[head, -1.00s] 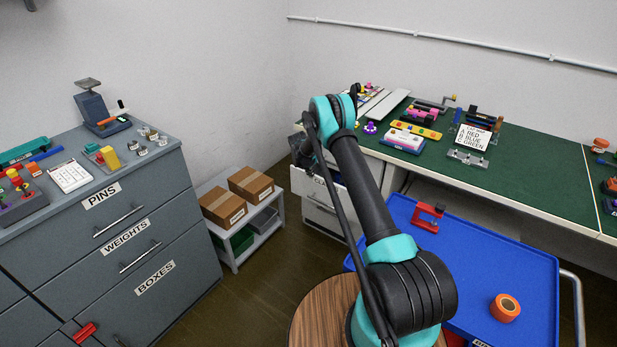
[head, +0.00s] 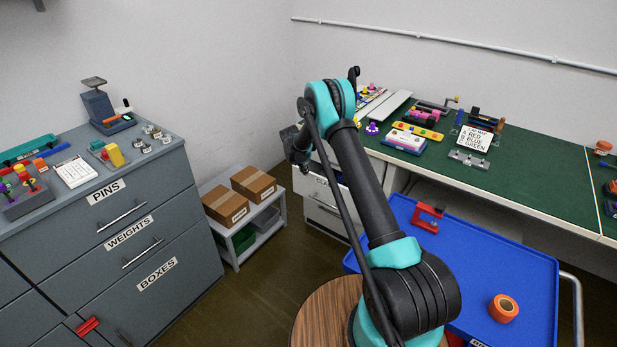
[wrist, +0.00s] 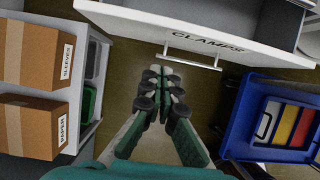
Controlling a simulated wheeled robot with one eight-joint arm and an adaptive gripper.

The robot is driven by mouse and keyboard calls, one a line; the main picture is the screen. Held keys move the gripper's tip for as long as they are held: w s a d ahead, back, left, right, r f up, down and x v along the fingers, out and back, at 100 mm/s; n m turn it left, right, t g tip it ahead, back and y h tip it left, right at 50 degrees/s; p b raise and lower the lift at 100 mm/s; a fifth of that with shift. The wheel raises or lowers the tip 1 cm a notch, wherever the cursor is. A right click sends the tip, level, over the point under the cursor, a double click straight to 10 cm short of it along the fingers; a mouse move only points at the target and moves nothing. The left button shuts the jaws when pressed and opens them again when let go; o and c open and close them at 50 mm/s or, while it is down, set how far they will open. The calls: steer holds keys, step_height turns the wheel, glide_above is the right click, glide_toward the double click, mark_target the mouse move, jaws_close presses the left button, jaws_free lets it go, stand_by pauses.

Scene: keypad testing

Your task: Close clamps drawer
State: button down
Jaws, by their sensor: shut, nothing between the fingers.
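The clamps drawer (wrist: 135,20) has a white front with a CLAMPS label and a bar handle (wrist: 190,57). It spans the top of the wrist view, and an interior seems to show behind its front edge, so it looks pulled out. In the head view the white drawer unit (head: 325,215) stands under the green bench, partly hidden by my arm. My gripper (wrist: 160,72) is shut and empty, its fingertips close to the left end of the handle. I cannot tell whether they touch.
A white shelf with cardboard boxes (head: 228,204) stands left of the drawer. A blue cart (head: 470,265) with a red clamp (head: 428,218) and orange tape (head: 503,308) stands right. The grey cabinet (head: 160,225) is farther left. Bare floor lies between.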

steer(key=s+d+r, duration=0.4)
steer(key=s+d, duration=0.9)
steer(key=w+d+f, duration=0.4)
steer(key=w+f, duration=0.2)
steer(key=f, duration=0.3)
steer(key=shift+d+f, duration=0.25)
steer(key=shift+d, duration=0.1)
